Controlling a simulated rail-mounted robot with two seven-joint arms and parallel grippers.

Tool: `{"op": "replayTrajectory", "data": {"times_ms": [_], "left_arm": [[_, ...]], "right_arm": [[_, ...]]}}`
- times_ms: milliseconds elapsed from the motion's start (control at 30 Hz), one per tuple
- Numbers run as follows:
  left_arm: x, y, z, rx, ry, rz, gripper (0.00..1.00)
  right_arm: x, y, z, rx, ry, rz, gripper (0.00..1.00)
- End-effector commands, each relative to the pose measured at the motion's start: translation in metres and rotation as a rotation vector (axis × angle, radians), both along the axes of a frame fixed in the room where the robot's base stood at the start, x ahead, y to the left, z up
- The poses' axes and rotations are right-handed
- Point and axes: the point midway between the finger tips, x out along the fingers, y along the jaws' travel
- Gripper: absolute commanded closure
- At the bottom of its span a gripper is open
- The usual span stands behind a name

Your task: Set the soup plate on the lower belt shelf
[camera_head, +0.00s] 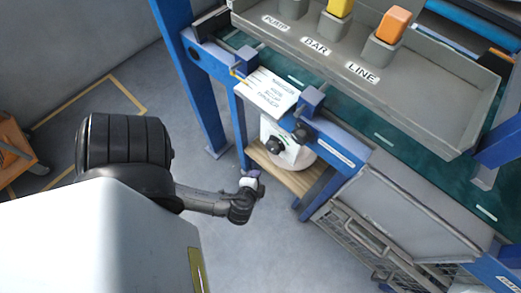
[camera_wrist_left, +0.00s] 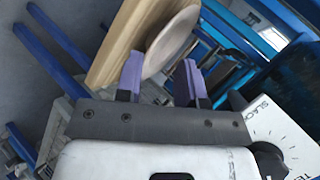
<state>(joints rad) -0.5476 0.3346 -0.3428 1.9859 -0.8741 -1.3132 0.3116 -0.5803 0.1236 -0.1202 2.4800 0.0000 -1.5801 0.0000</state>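The pale soup plate (camera_wrist_left: 172,42) rests against the wooden board (camera_wrist_left: 122,38) in the left wrist view. In the head view, a pale rim of the plate (camera_head: 302,159) shows behind the white control box, above the wooden shelf (camera_head: 300,183). My left gripper (camera_head: 254,175) is left of this shelf in the head view. In the wrist view, its purple fingers (camera_wrist_left: 163,80) stand apart with nothing clamped between them. The plate's near rim shows beyond and between the fingertips, close to the left one. I cannot tell whether they touch. My right gripper is out of view.
A dark green belt (camera_head: 386,140) runs under a grey tray (camera_head: 430,100) with yellow and orange blocks. Blue frame posts (camera_head: 200,90), a white control box with a black knob (camera_head: 285,145) and a wire basket (camera_head: 365,240) stand close by.

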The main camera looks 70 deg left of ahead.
Motion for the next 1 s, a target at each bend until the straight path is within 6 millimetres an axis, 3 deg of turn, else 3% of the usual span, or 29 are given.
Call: {"op": "replayTrajectory", "data": {"times_ms": [200, 433, 600, 1000], "left_arm": [[-0.004, -0.052, 0.045, -0.463, 0.101, 0.138, 0.65], [-0.009, -0.092, 0.089, -0.762, 0.154, 0.094, 0.65], [-0.011, -0.103, 0.104, -0.843, 0.167, 0.061, 0.65], [-0.011, -0.105, 0.105, -0.851, 0.169, 0.057, 0.65]], "right_arm": [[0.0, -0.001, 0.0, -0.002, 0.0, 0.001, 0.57], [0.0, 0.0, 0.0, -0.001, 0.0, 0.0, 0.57], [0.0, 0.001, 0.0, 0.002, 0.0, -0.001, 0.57], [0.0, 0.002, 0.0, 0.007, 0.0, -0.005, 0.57]]}}
